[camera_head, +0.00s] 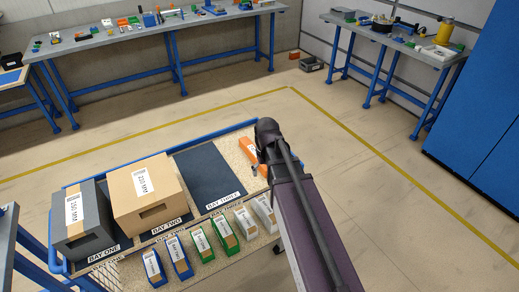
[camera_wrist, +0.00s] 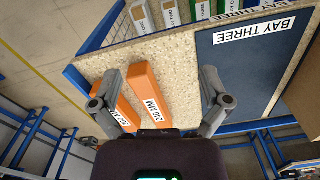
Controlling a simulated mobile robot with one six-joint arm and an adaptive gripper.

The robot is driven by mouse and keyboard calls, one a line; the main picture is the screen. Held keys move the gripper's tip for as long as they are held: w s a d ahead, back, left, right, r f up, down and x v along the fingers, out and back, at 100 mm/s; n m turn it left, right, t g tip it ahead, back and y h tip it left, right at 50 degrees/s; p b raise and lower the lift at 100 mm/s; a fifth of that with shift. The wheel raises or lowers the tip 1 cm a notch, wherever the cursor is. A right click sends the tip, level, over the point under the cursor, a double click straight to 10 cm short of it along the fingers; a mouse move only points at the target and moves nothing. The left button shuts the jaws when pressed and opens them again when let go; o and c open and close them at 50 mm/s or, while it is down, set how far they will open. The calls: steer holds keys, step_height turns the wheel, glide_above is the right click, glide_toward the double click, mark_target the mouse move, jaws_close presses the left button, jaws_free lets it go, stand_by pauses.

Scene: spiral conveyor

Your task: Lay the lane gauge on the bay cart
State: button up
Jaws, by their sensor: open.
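The bay cart (camera_head: 222,134) has a blue frame and a speckled top, also visible in the wrist view (camera_wrist: 190,45). Two orange bars lie side by side on the bare speckled strip beside bay three. The one nearer bay three (camera_wrist: 148,92) is labelled 240 MM; the label on the other bar (camera_wrist: 112,95) is partly hidden and reads unclearly. I cannot tell which is the lane gauge. In the head view, orange (camera_head: 248,149) shows beside my arm. My gripper (camera_wrist: 160,102) is open and empty, its fingers spread over the bars; no contact is clear.
Bay three (camera_head: 208,172) is an empty dark mat. A cardboard box (camera_head: 147,195) stands on bay two and a grey box (camera_head: 82,220) on bay one. Several small bins (camera_head: 200,243) line the front. Workbenches (camera_head: 150,40) and a blue cabinet (camera_head: 480,110) stand beyond clear floor.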

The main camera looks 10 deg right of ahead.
steer(key=s+m, duration=0.1)
steer(key=s, duration=0.7)
steer(key=shift+s, duration=0.2)
steer(key=shift+a, duration=0.1)
steer(key=c, duration=0.5)
steer(key=shift+c, duration=0.2)
